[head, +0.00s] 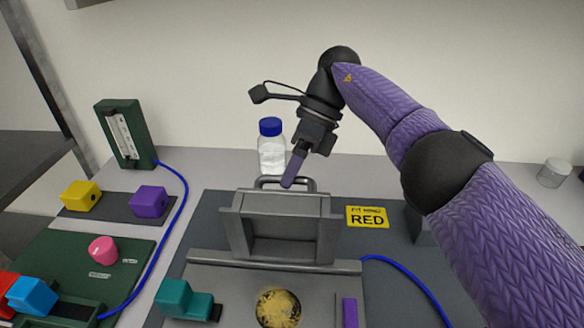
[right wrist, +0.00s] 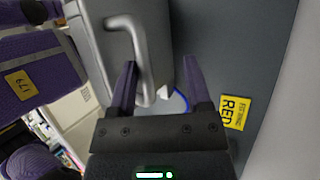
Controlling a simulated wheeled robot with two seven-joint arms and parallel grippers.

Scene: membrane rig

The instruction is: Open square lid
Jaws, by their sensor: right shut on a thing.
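The grey square lid (head: 285,204) stands raised at the back of the grey rig (head: 225,284), with its hollow inner side facing me. Its bar handle (head: 268,181) is at the top edge. My right gripper (head: 291,181) reaches down from above and is shut on the handle. In the right wrist view the handle (right wrist: 143,55) passes by the fingers (right wrist: 160,78), beside the lid's grey face (right wrist: 100,40). A round yellowish membrane (head: 278,307) shows in the rig in front of the lid. My left gripper is not in view.
A blue-capped bottle (head: 271,150) stands close behind the handle. A yellow RED label (head: 367,217) lies right of the lid. A teal block (head: 184,300) sits at the rig's front left. Blue tubing (head: 172,228) runs on the left, near yellow (head: 81,196) and purple (head: 149,201) blocks.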

